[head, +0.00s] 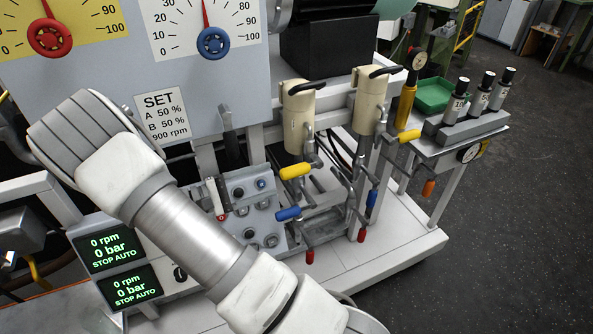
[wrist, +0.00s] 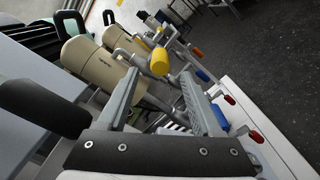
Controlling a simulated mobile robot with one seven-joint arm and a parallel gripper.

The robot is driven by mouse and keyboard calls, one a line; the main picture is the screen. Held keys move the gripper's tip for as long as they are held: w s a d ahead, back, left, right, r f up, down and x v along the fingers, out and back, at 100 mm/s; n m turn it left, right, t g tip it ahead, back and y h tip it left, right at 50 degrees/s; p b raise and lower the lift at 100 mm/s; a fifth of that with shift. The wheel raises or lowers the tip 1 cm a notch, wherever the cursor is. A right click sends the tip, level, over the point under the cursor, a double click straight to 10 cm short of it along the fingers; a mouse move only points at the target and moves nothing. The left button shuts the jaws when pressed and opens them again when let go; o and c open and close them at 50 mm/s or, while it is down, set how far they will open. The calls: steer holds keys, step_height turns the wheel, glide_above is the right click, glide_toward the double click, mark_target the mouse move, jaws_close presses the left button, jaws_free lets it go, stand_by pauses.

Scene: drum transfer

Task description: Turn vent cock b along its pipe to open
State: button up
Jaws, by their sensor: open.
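Two yellow-handled cocks sit on pipes by two cream vessels; no letter is readable, so I cannot tell which is vent cock b. The nearer yellow handle (head: 295,171) sticks out sideways from its pipe in the head view. The farther yellow handle (head: 409,136) also points across its pipe, slightly tilted. In the wrist view the nearer yellow handle (wrist: 160,61) shows almost end-on, beyond and between the fingertips. My gripper (wrist: 160,78) is open and empty, with both fingers apart from the handle.
Blue handles (head: 288,214) and red handles (head: 309,257) hang below the yellow ones. The cream vessels (head: 297,115) have black levers on top. A gauge panel (head: 130,60) stands left. A shelf with labelled bottles (head: 480,95) and a green tray (head: 435,94) is right.

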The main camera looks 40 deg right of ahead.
mark_target(307, 167)
steer(key=x, duration=0.9)
steer(key=shift+a, duration=0.1)
jaws_close()
stand_by(1.1)
